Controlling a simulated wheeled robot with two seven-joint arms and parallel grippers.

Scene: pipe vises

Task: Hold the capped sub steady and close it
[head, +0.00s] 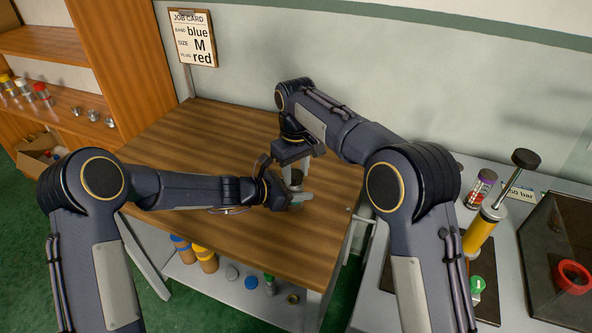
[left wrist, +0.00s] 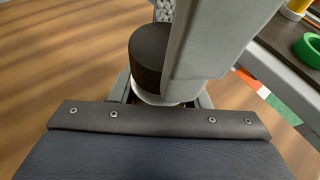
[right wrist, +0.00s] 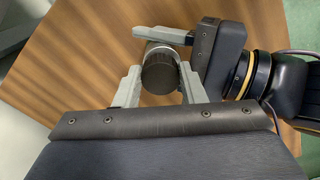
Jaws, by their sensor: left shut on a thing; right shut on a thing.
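The capped sub (head: 296,179) is a short cylinder with a dark cap above a pale metal body, over the wooden bench top. My left gripper (head: 299,200) is shut around its lower body. My right gripper (head: 292,168) comes from above and is shut with its fingers on either side of the cap. In the right wrist view the dark cap (right wrist: 158,76) sits between my right fingers, with the left gripper's grey finger (right wrist: 165,35) beyond. In the left wrist view the cap (left wrist: 149,48) is partly hidden by a right finger (left wrist: 205,40).
The job card (head: 194,38) reads blue, M, red. The wooden bench (head: 180,140) is mostly clear around the grippers. Jars and caps stand on the shelf below. At right are a yellow pump (head: 480,232), a red ring (head: 573,277) and a dark tray.

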